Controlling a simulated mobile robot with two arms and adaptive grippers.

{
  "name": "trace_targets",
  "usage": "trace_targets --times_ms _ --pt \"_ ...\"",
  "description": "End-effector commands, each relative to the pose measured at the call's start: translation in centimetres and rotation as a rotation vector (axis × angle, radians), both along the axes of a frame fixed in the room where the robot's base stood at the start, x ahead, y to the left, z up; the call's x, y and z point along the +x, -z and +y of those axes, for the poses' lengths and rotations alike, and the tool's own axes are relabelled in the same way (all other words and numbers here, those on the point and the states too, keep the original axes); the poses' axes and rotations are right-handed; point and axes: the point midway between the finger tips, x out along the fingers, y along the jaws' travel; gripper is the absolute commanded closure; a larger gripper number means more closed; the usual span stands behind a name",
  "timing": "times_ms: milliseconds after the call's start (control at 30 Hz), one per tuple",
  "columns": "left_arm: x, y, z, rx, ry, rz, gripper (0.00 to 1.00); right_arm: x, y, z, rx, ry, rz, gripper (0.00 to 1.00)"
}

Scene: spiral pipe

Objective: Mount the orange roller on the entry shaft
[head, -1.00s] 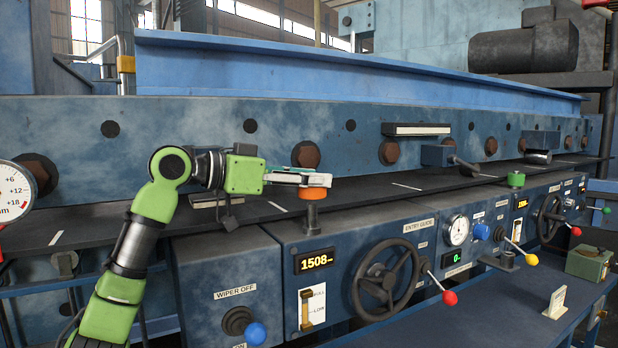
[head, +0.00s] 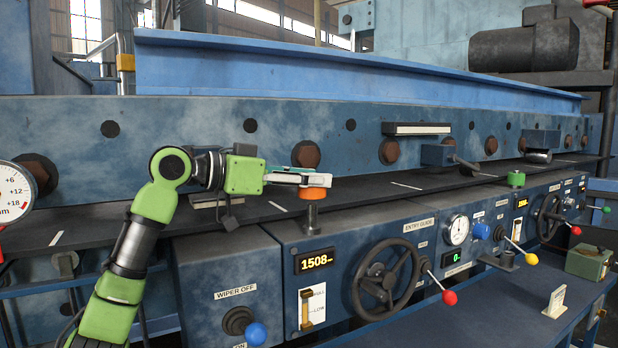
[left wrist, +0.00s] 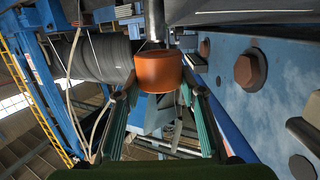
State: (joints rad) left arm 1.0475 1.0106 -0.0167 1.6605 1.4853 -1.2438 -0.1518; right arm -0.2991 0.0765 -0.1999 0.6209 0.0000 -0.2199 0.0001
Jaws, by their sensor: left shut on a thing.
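The orange roller (head: 315,193) sits at the top of the upright entry shaft (head: 311,214) on the blue control cabinet, with shaft showing below it. I cannot tell how far the shaft goes into the roller. My left gripper (head: 300,178) reaches in from the left, its fingers at the roller's upper side, shut on it. In the left wrist view the orange roller (left wrist: 160,72) lies between the tips of the two green fingers, with a grey shaft (left wrist: 155,25) meeting it. My right gripper is not in view.
The cabinet front has a handwheel (head: 385,281), a red-knobbed lever (head: 449,297) and a blue knob (head: 256,334). Large bolts line the blue beam (head: 230,125) behind my gripper. A dark strip (head: 380,190) runs along the beam's foot.

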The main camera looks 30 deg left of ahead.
Motion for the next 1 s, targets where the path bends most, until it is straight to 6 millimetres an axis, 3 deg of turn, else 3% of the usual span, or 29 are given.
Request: trace_targets --times_ms 1000 --pt "0.0 1.6 0.0 -0.001 0.000 -0.002 0.90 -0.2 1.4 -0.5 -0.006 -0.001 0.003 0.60"
